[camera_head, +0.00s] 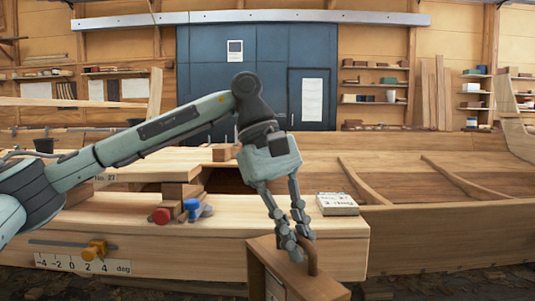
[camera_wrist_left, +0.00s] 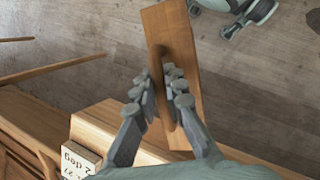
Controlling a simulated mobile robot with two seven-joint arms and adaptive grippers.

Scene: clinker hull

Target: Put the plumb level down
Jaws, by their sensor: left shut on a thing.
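The plumb level (camera_head: 318,287) is a wooden piece with a flat top board, a raised handle and a side panel. My left gripper (camera_head: 300,250) points down and is shut on the handle. The level's lower part is cut off by the bottom of the head view. In the left wrist view the level's top board (camera_wrist_left: 163,22) lies between the fingers of my left gripper (camera_wrist_left: 168,92), with floor showing around its far end. The level hangs in front of the pale wooden bench (camera_head: 220,258), near its right end. I cannot tell whether it touches anything.
A white block with writing (camera_head: 337,204) lies on the bench, right of the gripper. A red-ended item (camera_head: 160,215) and a blue item (camera_head: 192,208) sit further left. A degree scale (camera_head: 85,264) with an orange slider is on the bench front. The planked hull (camera_head: 450,230) fills the right.

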